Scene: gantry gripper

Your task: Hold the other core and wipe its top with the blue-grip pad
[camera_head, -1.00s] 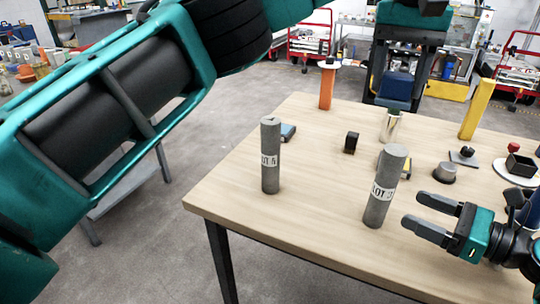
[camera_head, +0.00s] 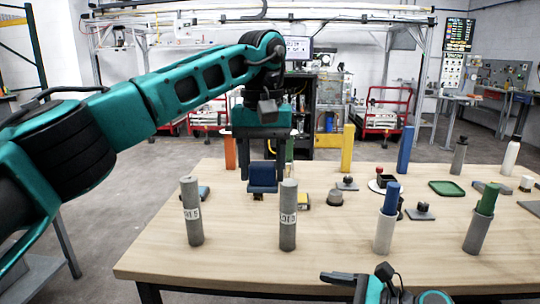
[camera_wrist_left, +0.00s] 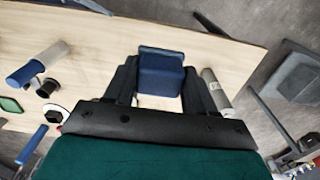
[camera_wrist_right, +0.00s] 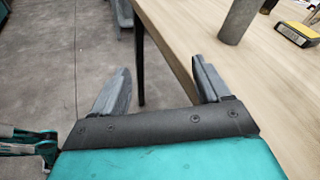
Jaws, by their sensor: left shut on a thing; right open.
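Two upright grey cores stand near the table's front: a left core (camera_head: 192,212) and a right core (camera_head: 288,217), each with a white label. My left gripper (camera_head: 263,166) points down behind them, shut on the blue-grip pad (camera_head: 262,178). The left wrist view shows the blue grip (camera_wrist_left: 160,72) between the fingers, hiding the pad's underside. A labelled core (camera_wrist_left: 215,88) is beside one finger there. My right gripper (camera_head: 342,280), partly cut off at the head view's bottom, is right of and nearer than the right core. The right wrist view shows it open and empty (camera_wrist_right: 160,68).
Orange (camera_head: 230,152) and yellow (camera_head: 348,148) posts stand at the back. A yellow-edged block (camera_head: 304,200) is beside the right core. The left front tabletop is clear.

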